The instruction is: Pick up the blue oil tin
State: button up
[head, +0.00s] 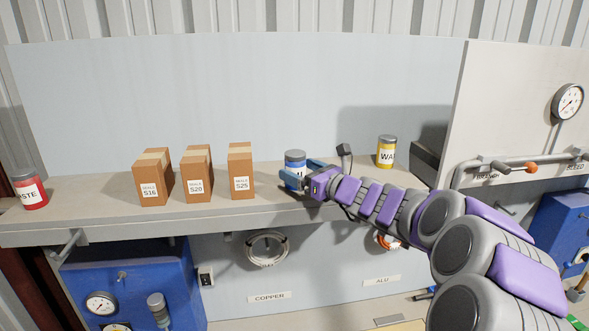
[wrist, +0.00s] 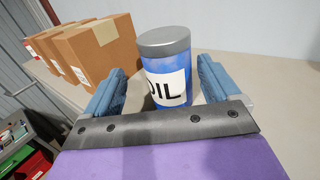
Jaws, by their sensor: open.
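The blue oil tin (head: 295,159) has a grey lid and a white label, and it stands upright on the shelf to the right of the cardboard boxes. In the wrist view the tin (wrist: 173,62) shows the letters "OIL", its first letter partly cut off by the curve. My gripper (head: 301,171) is at the tin, its blue fingers apart. In the wrist view my gripper (wrist: 162,85) is open, with one finger on each side of the tin. I see gaps between fingers and tin. The tin's base is hidden behind the gripper's front edge.
Cardboard boxes S16 (head: 150,182), S20 (head: 196,175) and S25 (head: 240,171) stand left of the tin on the shelf (head: 100,215). A red tin (head: 30,192) is at the far left. A yellow tin (head: 386,153) stands behind my arm at right. A wall rises behind.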

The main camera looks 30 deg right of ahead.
aim_at(288, 164)
jog(key=shift+w+a, duration=0.3)
jog(key=shift+w, duration=0.15)
jog(key=w, duration=0.2)
jog(key=w+d+p, duration=0.1)
jog(key=w, duration=0.1)
jog(key=shift+w+f, duration=0.15)
jog(key=shift+w, duration=0.15)
jog(key=shift+s+a, duration=0.15)
jog(key=shift+a, duration=0.5)
jog(key=shift+c, duration=0.2)
jog(key=shift+a, duration=0.2)
jog(key=shift+c, duration=0.7)
jog(key=c, duration=0.3)
jog(key=shift+d, duration=0.6)
jog(key=c, duration=0.7)
jog(key=shift+a, duration=0.15)
jog(key=shift+a, duration=0.1)
jog(key=shift+c, duration=0.2)
